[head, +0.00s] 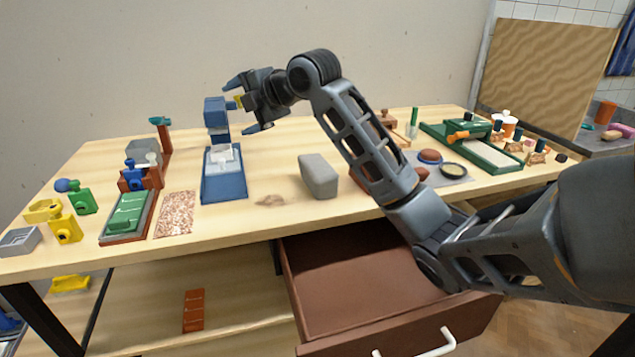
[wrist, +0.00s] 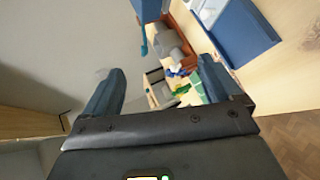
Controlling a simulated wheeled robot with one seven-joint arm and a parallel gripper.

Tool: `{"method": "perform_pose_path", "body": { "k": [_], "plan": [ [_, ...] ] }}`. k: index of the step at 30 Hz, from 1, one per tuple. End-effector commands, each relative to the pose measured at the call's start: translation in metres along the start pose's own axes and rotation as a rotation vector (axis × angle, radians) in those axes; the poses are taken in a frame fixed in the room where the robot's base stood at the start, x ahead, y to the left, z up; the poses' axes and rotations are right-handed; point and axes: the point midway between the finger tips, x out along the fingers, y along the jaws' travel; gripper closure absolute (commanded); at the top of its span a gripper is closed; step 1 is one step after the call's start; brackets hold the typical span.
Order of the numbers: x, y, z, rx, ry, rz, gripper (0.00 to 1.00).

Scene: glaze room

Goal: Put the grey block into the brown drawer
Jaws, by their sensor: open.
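The grey block (head: 319,176) stands on the wooden table, right of the blue device and left of my arm. The brown drawer (head: 365,290) is pulled out below the table's front edge, and the part of its inside that shows is bare. My arm hides its right part. My gripper (head: 246,103) is open and empty, raised above the table near the top of the blue device, to the upper left of the grey block. In the wrist view the two fingers (wrist: 165,90) are spread apart, and neither the block nor the drawer can be made out there.
The blue device (head: 224,188) stands close to my gripper. A speckled tile (head: 176,213), a green tray (head: 128,217) and small coloured parts fill the table's left side. A green frame (head: 490,150) and dishes (head: 430,157) are at right. Bare table surrounds the block's left and front.

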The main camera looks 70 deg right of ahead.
Motion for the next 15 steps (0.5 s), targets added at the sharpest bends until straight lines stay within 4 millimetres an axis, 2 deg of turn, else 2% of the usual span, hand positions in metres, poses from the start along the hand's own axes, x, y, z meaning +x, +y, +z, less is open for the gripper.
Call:
{"method": "perform_pose_path", "body": {
  "k": [3,9,12,15],
  "plan": [
    [-0.009,-0.034,0.018,-0.344,0.010,-0.204,0.08],
    [-0.044,-0.113,0.059,-0.815,0.109,-0.589,0.08],
    [-0.062,-0.141,0.076,-0.940,0.169,-0.722,0.08],
    [-0.074,-0.156,0.085,-1.004,0.208,-0.796,0.08]
  ]
}}
